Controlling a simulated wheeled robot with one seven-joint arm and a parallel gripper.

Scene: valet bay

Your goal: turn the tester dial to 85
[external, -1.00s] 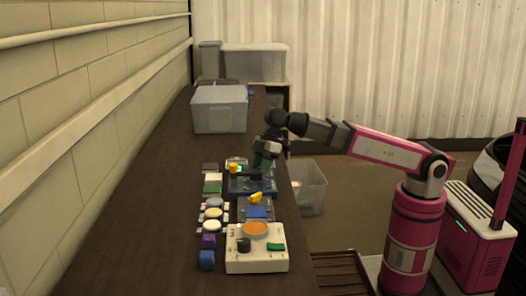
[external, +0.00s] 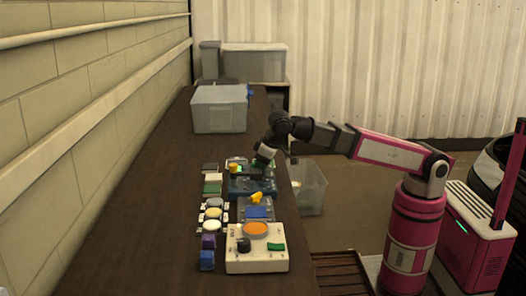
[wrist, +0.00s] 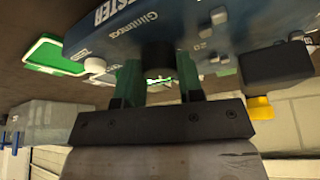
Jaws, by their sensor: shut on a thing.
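The blue tester (external: 262,185) lies on the brown bench, just beyond a grey and blue device. In the wrist view the tester (wrist: 125,32) fills the top, with the word TESTER on its face. Its dark round dial (wrist: 157,55) sits between the two green fingers of my gripper (wrist: 158,72), which is shut on it. In the external view my gripper (external: 262,160) is low over the tester, and the dial is hidden. I cannot read the dial's setting or the display.
A cream panel (external: 257,262) with an orange disc stands nearer the camera. A yellow piece (external: 257,197) lies between. Small pots and blocks line the left side. A grey lidded bin (external: 219,112) stands farther back. A clear bin (external: 309,190) is right of the bench. The bench's left side is clear.

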